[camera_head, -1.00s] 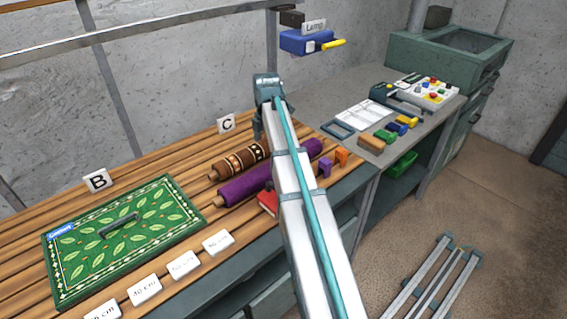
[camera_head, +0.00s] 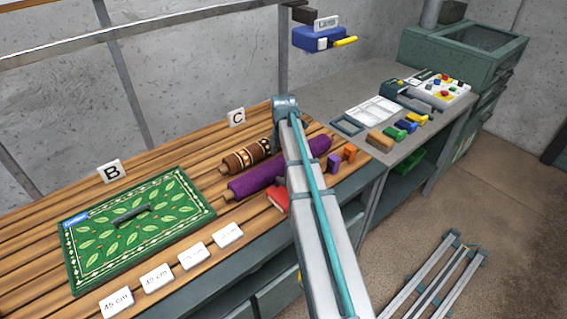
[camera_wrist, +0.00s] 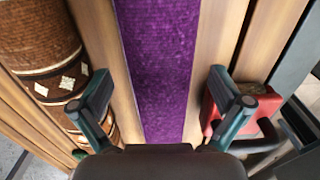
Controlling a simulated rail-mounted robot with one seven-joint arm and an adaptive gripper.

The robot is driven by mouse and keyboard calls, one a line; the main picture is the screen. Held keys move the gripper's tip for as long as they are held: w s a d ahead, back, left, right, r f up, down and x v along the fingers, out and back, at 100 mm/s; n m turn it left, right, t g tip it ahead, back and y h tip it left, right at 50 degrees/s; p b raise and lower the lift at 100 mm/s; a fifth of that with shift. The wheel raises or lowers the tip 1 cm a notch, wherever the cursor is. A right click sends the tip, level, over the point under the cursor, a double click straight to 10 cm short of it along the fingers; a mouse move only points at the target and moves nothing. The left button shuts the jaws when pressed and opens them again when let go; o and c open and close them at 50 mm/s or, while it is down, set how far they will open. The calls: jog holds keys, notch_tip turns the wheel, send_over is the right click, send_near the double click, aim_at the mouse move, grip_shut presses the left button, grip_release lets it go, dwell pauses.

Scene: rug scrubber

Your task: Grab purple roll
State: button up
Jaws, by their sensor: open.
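The purple roll (camera_head: 252,182) lies on the slatted wooden bench, beside a brown patterned roll (camera_head: 246,156). My arm hides part of it in the head view. In the wrist view the purple roll (camera_wrist: 160,60) runs up the middle, between the two fingers of my gripper (camera_wrist: 160,88). The gripper is open, with one finger on each side of the roll. The fingers appear apart from it; the exact height above the bench cannot be told. In the head view the fingers are mostly hidden behind my arm.
The brown patterned roll (camera_wrist: 38,40) is close to the left finger. A red object (camera_wrist: 222,108) is close to the right finger. A green leaf-patterned rug (camera_head: 160,215) lies to the left. Purple and orange blocks (camera_head: 349,153) stand to the right of the roll.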

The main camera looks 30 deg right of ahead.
jog(key=shift+f, duration=1.15)
jog(key=shift+c, duration=0.2)
jog(key=c, duration=1.9)
